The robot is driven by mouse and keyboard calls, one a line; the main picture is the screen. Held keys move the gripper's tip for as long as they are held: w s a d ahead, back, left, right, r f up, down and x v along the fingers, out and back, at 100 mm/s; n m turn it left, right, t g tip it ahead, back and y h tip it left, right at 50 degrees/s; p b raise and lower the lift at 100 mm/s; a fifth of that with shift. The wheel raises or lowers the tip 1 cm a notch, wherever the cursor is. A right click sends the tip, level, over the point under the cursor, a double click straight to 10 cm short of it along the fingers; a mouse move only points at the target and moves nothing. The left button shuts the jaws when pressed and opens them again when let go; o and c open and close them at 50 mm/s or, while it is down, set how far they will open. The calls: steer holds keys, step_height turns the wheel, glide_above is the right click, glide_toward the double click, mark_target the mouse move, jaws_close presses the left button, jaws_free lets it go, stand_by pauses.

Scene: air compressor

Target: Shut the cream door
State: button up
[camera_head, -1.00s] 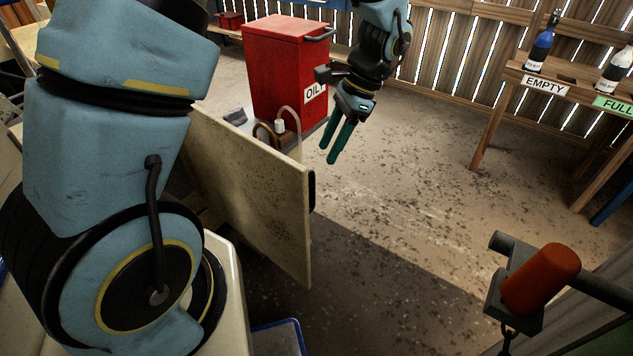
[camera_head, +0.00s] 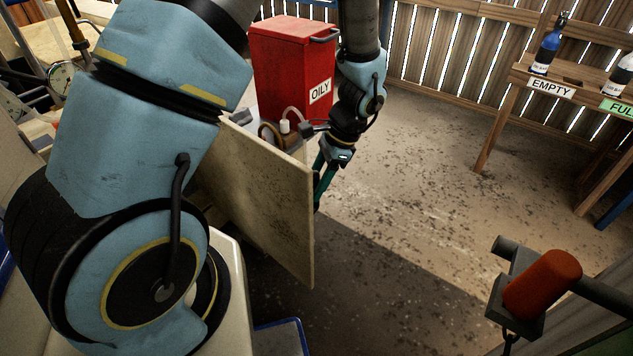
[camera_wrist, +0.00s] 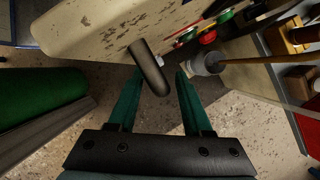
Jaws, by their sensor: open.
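The cream door (camera_head: 267,205) stands open in the middle of the head view, a speckled panel seen at an angle. My gripper (camera_head: 322,185) is at its far right edge, with the green fingers partly hidden behind that edge. In the wrist view the door (camera_wrist: 105,32) fills the top, and a dark handle (camera_wrist: 149,68) sticks out from it. My gripper (camera_wrist: 155,88) is open, with the handle's end lying between or just above its fingertips. I cannot tell whether the fingers touch it.
A red bin marked OILY (camera_head: 292,70) stands behind the door. A bench (camera_head: 550,88) with bottles is at the right. An orange-capped lever (camera_head: 543,283) is at the lower right. The floor (camera_head: 420,190) right of the door is clear.

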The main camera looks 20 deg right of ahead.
steer(key=shift+c, duration=0.2)
jaws_close()
stand_by(1.1)
